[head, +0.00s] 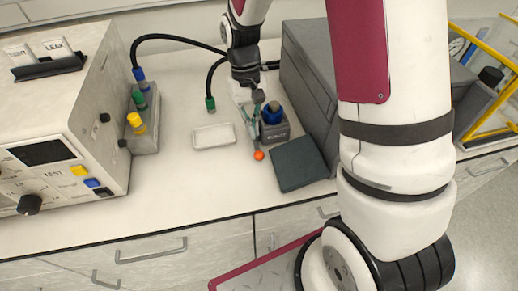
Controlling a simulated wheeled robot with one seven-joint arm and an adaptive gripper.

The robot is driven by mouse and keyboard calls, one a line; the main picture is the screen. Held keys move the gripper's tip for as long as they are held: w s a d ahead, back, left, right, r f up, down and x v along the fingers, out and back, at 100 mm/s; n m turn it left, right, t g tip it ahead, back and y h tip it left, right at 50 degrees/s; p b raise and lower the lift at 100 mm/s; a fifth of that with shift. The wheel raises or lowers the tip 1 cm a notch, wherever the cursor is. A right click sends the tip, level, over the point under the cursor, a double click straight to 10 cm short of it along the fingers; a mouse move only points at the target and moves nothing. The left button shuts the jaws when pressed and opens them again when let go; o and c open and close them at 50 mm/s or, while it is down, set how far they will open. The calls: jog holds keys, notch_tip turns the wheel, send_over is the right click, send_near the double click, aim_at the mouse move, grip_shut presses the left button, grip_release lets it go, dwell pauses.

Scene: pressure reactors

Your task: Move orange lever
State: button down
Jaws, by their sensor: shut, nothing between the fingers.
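The orange lever shows as a small orange ball knob (259,155) low in front of a small grey unit (275,132) with a blue top, on the bench. My gripper (257,96) points down at this unit from behind and above, its fingers shut and empty. The fingers are small and dark here. The orange knob lies below and apart from the fingertips in the picture. Whether any part of my gripper touches the lever's stem cannot be told.
A white tray (213,136) lies left of the unit. A dark flat block (298,164) sits at right, before a large grey box (309,70). A grey manifold (146,125) with coloured connectors and a control box (60,120) stand at left. The bench's front strip is clear.

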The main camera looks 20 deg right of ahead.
jog(key=v, duration=1)
jog(key=shift+r, duration=0.2)
jog(key=s+r+t, duration=0.3)
jog(key=s+r, duration=0.6)
jog(key=s+r+t, duration=0.2)
jog(key=s+t, duration=0.2)
jog(key=s, duration=0.9)
jog(key=shift+r+n, duration=0.2)
jog(key=shift+n, duration=0.1)
